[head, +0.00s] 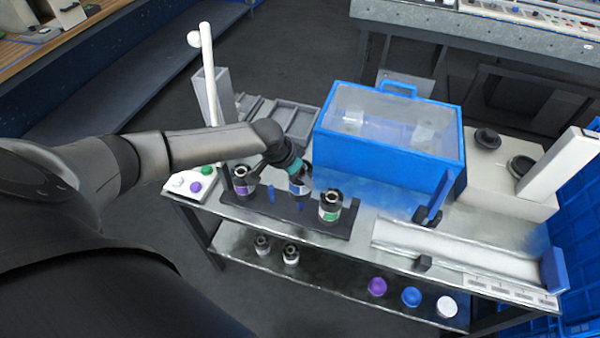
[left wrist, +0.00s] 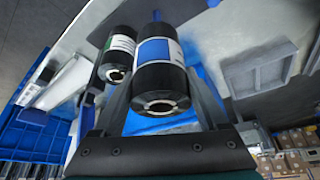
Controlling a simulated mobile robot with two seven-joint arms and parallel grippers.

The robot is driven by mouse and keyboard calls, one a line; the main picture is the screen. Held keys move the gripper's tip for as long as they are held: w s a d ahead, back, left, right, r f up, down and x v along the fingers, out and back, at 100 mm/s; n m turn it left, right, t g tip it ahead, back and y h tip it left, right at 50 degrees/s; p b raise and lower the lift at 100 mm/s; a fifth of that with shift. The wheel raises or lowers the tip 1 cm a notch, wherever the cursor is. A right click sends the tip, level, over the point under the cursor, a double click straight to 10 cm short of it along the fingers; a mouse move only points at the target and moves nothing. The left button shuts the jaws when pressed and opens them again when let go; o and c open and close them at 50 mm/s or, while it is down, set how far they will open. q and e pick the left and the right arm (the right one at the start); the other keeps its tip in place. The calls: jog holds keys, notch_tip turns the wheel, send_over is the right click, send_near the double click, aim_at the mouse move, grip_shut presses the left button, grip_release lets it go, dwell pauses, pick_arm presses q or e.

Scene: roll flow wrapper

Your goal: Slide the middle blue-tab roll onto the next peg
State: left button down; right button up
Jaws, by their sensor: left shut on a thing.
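My left gripper (head: 297,174) is shut on the middle roll (head: 301,188), a dark roll with a blue and white label. In the left wrist view the blue-labelled roll (left wrist: 158,75) sits between the two fingers. In the head view it is over the dark rack (head: 285,218), between a purple-labelled roll (head: 241,187) on the left and a green-labelled roll (head: 329,207) on the right. The green-labelled roll (left wrist: 118,57) also shows left of the held roll in the left wrist view. Blue tabs (head: 271,195) mark the rack. I cannot tell whether the held roll touches the rack.
A blue box with a clear lid (head: 388,140) stands behind the rack. A long white channel (head: 430,243) lies to the right. A white panel with coloured buttons (head: 194,184) is at the left. Two small rolls (head: 291,255) and coloured discs (head: 411,297) are on the lower shelf.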

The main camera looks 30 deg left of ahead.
pick_arm(q)
jog(key=shift+f+b, duration=1.85)
jog(key=shift+f, duration=0.85)
jog(key=shift+c, duration=1.1)
grip_release()
jog(key=shift+o, duration=1.1)
jog(key=shift+s, duration=0.1)
jog(key=p+v, duration=0.4)
jog(key=v, duration=1.1)
jog(key=shift+r, duration=0.1)
